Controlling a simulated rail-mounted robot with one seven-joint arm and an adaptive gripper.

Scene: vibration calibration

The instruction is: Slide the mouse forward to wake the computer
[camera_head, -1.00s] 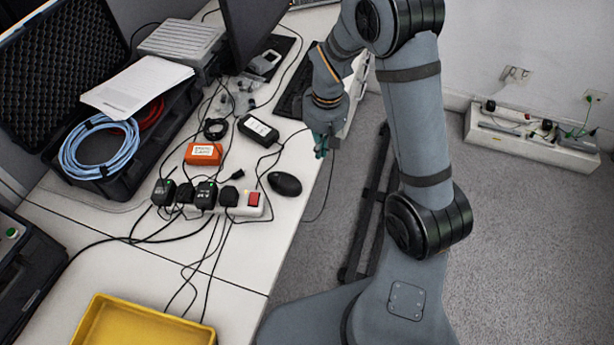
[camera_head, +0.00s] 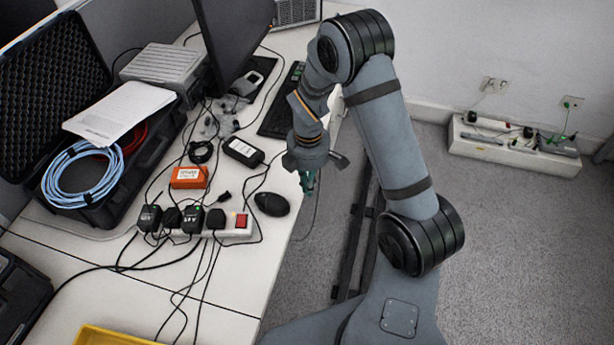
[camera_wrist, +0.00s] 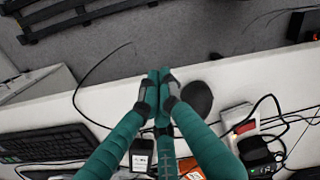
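The dark mouse (camera_head: 271,204) lies on the white desk near its right edge, beside the power strip. It also shows in the wrist view (camera_wrist: 196,98), just right of my fingertips. My gripper (camera_head: 307,182) hangs at the desk's right edge, to the right of and slightly beyond the mouse, apart from it in the picture. In the wrist view its teal fingers (camera_wrist: 160,88) come together at the tips, with nothing seen between them. The computer's monitor (camera_head: 236,40) stands at the back; its screen face is turned away from me.
A power strip (camera_head: 237,231) with several black adapters and cables lies left of the mouse. A keyboard (camera_head: 281,101), an orange box (camera_head: 190,177) and a black adapter (camera_head: 243,152) lie farther back. An open black case (camera_head: 165,148) stands left. Bare desk lies in front of the mouse.

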